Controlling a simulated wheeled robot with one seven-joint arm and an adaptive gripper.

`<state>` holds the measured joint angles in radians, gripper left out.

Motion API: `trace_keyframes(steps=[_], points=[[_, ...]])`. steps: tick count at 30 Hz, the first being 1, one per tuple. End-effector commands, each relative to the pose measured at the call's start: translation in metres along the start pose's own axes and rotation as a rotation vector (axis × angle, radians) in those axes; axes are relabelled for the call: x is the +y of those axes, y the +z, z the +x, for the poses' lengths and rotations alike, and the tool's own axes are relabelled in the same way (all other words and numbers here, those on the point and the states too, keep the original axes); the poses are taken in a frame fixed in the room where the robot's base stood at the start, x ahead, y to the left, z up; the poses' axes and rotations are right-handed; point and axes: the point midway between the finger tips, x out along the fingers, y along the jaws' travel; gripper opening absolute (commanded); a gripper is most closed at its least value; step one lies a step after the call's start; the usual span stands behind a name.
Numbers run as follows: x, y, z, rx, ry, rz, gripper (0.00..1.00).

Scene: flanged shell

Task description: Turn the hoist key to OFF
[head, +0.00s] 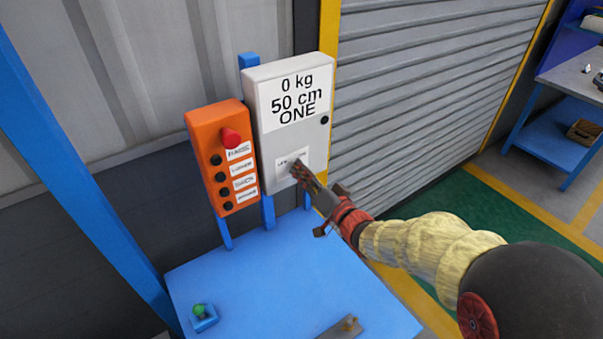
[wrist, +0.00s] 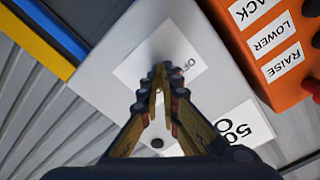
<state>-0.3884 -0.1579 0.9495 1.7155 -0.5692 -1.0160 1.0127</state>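The grey control box (head: 262,150) stands upright on a blue frame and has a display panel reading "0 kg, 50 cm, ONE". A white label (head: 292,161) sits low on its front, and part of the word OFF shows on this label in the wrist view (wrist: 190,66). My gripper (head: 298,170) is at this label. In the wrist view its fingers (wrist: 162,76) come nearly together over the label's middle, with a thin dark piece between the tips. The hoist key is mostly hidden by the fingertips, so which way it points cannot be told.
An orange pendant (head: 210,165) with a red knob (head: 230,138) and several dark buttons is close to the left of the box. Below is a blue table (head: 250,275) with a green button (head: 199,310) and a metal piece (head: 345,328). A roller shutter is behind.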

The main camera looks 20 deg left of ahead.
Motion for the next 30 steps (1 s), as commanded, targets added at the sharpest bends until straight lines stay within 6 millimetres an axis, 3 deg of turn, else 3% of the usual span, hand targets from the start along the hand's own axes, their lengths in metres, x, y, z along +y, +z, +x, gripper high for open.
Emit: trace_keyframes(steps=[30], points=[[-0.0011,0.0057,-0.0002,0.001,0.001,-0.926,0.0]])
